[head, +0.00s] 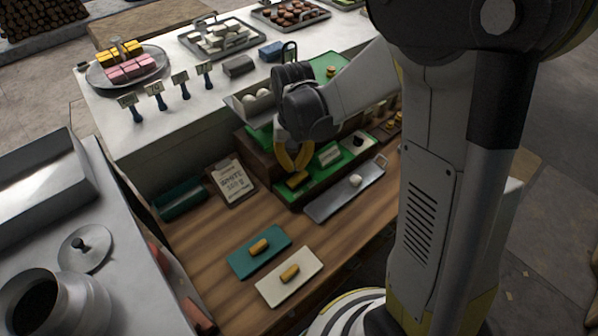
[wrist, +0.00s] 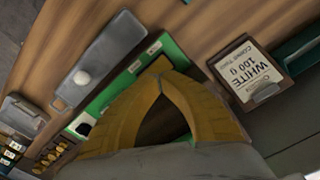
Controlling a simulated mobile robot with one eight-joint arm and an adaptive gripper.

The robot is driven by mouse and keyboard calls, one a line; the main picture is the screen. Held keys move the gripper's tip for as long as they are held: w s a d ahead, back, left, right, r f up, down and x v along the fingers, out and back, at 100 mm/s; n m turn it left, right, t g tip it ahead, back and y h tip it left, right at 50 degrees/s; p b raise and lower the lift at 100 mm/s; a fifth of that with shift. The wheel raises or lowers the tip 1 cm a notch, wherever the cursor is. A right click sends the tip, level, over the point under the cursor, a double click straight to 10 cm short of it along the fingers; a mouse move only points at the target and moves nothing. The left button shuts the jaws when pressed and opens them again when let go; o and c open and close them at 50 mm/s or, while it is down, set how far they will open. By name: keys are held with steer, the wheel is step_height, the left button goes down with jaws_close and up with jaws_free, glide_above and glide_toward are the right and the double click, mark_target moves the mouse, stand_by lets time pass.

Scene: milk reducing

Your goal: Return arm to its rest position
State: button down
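My gripper (head: 293,169) hangs at the end of my arm above the stepped wooden stand (head: 262,162) with green trays. In the wrist view its two yellow fingers (wrist: 160,84) meet at the tips, with a dark gap behind them and nothing seen between them.
A grey tray (head: 325,206) with a white ball lies in front of the stand. A teal plate (head: 240,265) and a cream plate (head: 272,291) each hold a yellow bar. A clipboard sign (head: 232,181) stands left. A metal pot (head: 75,305) is at lower left. Bare wood lies between.

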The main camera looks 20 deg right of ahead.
steer(key=shift+r+p, duration=0.3)
steer(key=shift+r, duration=0.45)
steer(key=shift+s+r+b, duration=0.25)
steer(key=shift+r+b, duration=0.1)
steer(key=shift+b, duration=0.3)
steer(key=s+r+n+t+b, duration=0.2)
steer(key=s+t+b, duration=0.5)
steer(key=s+b, duration=0.3)
steer(key=shift+s+r, duration=0.3)
steer(key=shift+s, duration=0.85)
